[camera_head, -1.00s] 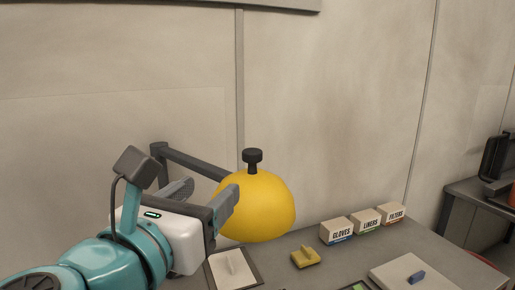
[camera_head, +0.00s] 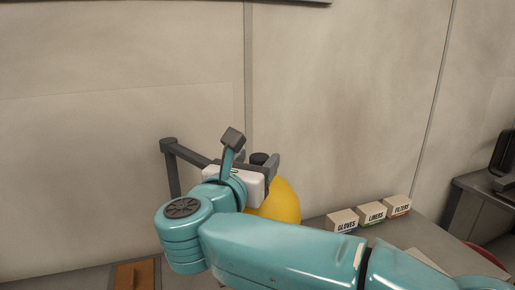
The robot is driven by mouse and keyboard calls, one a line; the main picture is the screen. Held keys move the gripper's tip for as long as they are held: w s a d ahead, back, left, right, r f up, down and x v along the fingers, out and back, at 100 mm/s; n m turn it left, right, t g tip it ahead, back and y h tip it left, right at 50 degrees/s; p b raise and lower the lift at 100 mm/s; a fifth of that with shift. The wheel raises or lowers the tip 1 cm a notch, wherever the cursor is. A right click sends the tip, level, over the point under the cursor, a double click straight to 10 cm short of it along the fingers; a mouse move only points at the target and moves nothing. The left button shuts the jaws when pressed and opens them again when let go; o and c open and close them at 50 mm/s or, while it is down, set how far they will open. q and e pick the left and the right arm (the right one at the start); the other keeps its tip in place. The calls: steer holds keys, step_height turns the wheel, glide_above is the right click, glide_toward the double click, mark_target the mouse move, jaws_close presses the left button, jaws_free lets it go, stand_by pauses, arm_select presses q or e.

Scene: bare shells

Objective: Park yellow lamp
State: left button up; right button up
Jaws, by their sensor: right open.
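The yellow lamp (camera_head: 285,203) is a dome-shaped shade with a dark knob (camera_head: 258,158) on top. A dark jointed arm (camera_head: 185,154) reaches toward it from a post at the left. My right gripper (camera_head: 247,163) is open in front of the lamp, close to the knob. Its body and my teal arm hide the left and lower parts of the shade. I cannot tell whether the fingers are around the knob or only in front of it, or touching it. My left gripper is not in view.
Boxes marked gloves (camera_head: 342,221), liners (camera_head: 372,214) and filters (camera_head: 397,206) stand at the back of the bench, right of the lamp. An orange-brown panel (camera_head: 135,276) lies at lower left. My arm hides much of the bench. A plain wall stands behind.

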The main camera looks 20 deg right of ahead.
steer(key=shift+w+d+r, duration=0.1)
steer(key=shift+w+d, duration=0.15)
steer(key=shift+w, duration=0.15)
steer(key=shift+s+d+r, duration=0.1)
steer(key=shift+s+d, duration=0.3)
steer(key=shift+d, duration=0.05)
steer(key=shift+w+a, duration=0.1)
steer(key=shift+w, duration=0.2)
steer(key=shift+w+a+f, duration=0.15)
steer(key=shift+w+f, duration=0.05)
steer(key=shift+w, duration=0.05)
steer(key=c, duration=0.4)
steer(key=shift+s+d+r, duration=0.15)
steer(key=shift+s+d, duration=0.05)
steer(key=shift+s, duration=0.1)
jaws_close()
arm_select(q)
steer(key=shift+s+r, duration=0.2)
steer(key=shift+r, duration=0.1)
arm_select(e)
steer(key=shift+w, duration=0.1)
